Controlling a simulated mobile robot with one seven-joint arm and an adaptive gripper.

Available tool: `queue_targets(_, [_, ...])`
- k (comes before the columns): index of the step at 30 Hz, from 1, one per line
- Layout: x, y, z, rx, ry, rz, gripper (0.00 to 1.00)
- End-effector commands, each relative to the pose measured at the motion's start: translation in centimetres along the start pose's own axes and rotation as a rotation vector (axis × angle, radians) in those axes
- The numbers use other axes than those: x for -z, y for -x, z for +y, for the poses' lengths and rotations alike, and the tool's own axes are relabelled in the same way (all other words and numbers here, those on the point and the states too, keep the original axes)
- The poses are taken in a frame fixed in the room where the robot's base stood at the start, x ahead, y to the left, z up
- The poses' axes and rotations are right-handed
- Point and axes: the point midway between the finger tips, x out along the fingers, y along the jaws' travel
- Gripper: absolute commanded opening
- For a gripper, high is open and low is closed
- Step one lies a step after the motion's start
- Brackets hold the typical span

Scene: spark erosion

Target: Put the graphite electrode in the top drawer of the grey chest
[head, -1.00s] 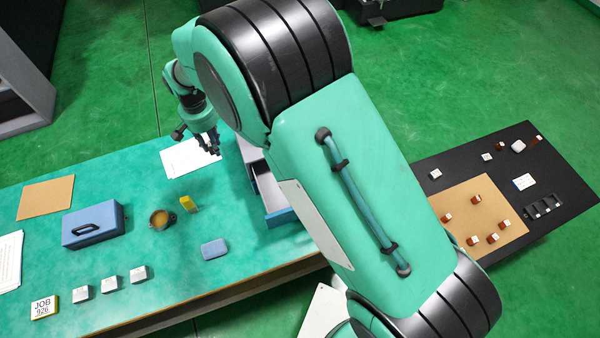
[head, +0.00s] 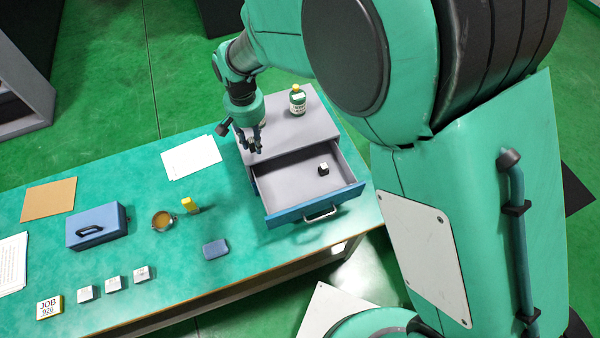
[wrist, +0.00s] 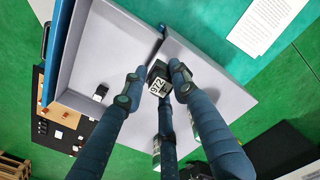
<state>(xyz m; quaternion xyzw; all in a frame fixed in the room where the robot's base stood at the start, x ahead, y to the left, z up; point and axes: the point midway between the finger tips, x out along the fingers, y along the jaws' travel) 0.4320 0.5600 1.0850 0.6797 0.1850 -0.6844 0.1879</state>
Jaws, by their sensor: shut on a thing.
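My gripper (head: 254,147) is shut on a dark block with a white number label, the graphite electrode (wrist: 158,71). It holds the block above the grey chest (head: 291,128), close to where the chest top meets the open drawer. The top drawer (head: 288,190) is pulled out, with a grey inside, blue front and metal handle. The drawer (wrist: 98,52) also shows on the left of the wrist view. A small dark block with a white top (head: 323,168) lies inside it towards the right; it also shows in the wrist view (wrist: 101,91).
A green bottle (head: 297,101) stands on the chest top. Left of the chest on the green table are white paper (head: 191,157), a yellow item (head: 190,205), a round cup (head: 163,220), a blue box (head: 97,225) and a small blue case (head: 215,249). The drawer's left half looks clear.

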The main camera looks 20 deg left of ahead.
Motion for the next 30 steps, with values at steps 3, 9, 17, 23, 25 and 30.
queue_targets(3, [-1.9,0.2,3.1,0.0,-0.007,-0.002,0.02])
queue_targets(9, [-4.0,0.0,6.2,0.0,-0.011,-0.004,0.02])
queue_targets(17, [-6.0,-0.2,8.6,-0.001,-0.015,-0.006,0.02])
queue_targets(23, [-6.0,-2.6,8.6,-0.001,-0.014,-0.006,0.02])
queue_targets(25, [-6.0,-3.5,8.6,-0.001,-0.015,-0.007,0.02])
queue_targets(30, [-5.9,-4.9,8.5,0.0,-0.015,-0.005,0.02])
